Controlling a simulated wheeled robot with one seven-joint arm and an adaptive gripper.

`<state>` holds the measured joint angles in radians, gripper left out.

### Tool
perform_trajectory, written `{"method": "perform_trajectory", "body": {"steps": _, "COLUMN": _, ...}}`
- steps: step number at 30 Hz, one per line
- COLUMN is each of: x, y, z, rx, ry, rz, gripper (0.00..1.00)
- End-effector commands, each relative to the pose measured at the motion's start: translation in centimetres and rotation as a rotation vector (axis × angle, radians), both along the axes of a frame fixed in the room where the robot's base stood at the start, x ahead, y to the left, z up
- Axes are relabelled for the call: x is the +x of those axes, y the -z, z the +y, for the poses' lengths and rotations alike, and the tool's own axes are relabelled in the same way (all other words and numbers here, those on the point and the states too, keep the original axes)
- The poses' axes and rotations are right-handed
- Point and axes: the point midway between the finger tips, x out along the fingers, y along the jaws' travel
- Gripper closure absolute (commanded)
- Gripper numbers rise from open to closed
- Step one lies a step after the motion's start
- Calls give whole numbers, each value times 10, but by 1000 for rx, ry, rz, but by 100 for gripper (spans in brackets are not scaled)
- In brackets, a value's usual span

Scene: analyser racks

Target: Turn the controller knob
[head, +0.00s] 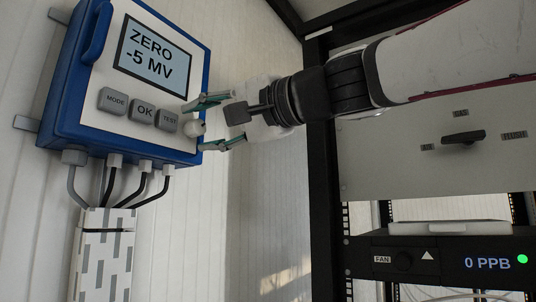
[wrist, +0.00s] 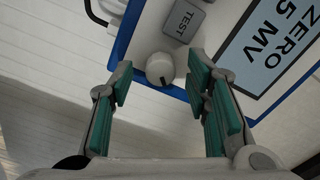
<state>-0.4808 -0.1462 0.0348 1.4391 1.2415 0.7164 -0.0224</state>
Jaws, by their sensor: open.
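The controller is a blue-framed wall box (head: 67,108) with a pale front at the upper left of the head view. Its screen (head: 155,58) reads "ZERO -5 MV". The controller knob (head: 195,129) is small, round and white, right of the TEST button. It also shows in the wrist view (wrist: 160,69), with a dark pointer mark on its lower edge. My gripper (head: 206,124) is open, with teal pads on its fingers. In the wrist view the gripper (wrist: 160,88) has the knob in line with the gap, just beyond the fingertips. I cannot tell whether a finger touches it.
Grey MODE (head: 113,101), OK (head: 142,112) and TEST (head: 166,121) buttons sit beside the knob. Cables (head: 119,186) hang below the box. At right stands a black rack (head: 325,160) with a gas selector handle (head: 463,138) and a unit reading "0 PPB" (head: 487,263).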

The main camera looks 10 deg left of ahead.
Motion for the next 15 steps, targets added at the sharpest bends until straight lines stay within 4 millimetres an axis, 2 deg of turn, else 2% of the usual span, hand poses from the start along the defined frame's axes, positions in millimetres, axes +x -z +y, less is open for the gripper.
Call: {"method": "perform_trajectory", "body": {"steps": 15, "x": -35, "y": -1, "z": -86, "rx": 1, "ry": 4, "rz": -2, "gripper": 56}}
